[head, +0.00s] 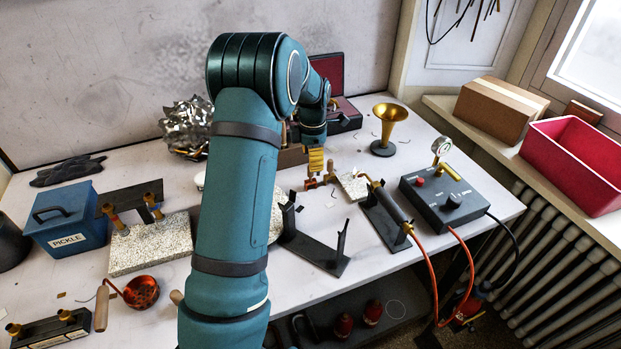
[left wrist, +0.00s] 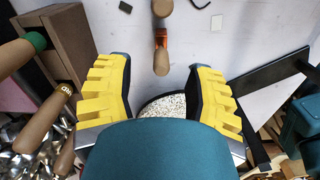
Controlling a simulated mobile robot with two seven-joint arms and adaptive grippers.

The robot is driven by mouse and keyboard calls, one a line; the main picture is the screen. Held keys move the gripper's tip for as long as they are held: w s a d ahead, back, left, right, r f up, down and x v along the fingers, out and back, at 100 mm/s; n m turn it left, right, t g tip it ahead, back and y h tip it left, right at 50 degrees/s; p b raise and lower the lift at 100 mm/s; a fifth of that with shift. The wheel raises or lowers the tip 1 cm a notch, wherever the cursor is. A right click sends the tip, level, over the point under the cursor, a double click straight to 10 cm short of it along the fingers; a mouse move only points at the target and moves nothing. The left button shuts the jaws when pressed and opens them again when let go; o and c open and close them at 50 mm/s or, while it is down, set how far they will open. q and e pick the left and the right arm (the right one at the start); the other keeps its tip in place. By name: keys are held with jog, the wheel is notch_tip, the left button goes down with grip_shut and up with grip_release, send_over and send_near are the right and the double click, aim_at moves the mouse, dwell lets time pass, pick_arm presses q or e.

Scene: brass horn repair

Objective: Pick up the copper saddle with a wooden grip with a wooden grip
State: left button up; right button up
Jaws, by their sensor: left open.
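A small copper piece with a wooden grip, which looks like the copper saddle (left wrist: 161,38), lies on the white worktop in the left wrist view, ahead of the gap between my fingers. In the head view its wooden grip (head: 331,167) shows just right of my left gripper (head: 316,162). My left gripper, with yellow ridged fingers, is open and points down over the worktop. In the left wrist view nothing is between its fingers (left wrist: 158,92). A second wooden piece (left wrist: 162,8) is cut off at that view's top edge.
A black stand (head: 315,250) and a torch on its holder (head: 385,210) lie right of my arm. A brass funnel (head: 387,128) and a dark control box (head: 443,198) stand farther right. A wooden block with handled tools (left wrist: 65,40) is close to the left finger.

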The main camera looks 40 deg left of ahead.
aim_at(311, 177)
pick_arm(q)
jog(key=f, duration=0.1)
jog(key=f+b, duration=0.1)
jog(key=f, duration=0.3)
jog(key=shift+s+f, duration=0.1)
jog(key=shift+s, duration=0.2)
jog(key=shift+c, duration=0.4)
grip_shut()
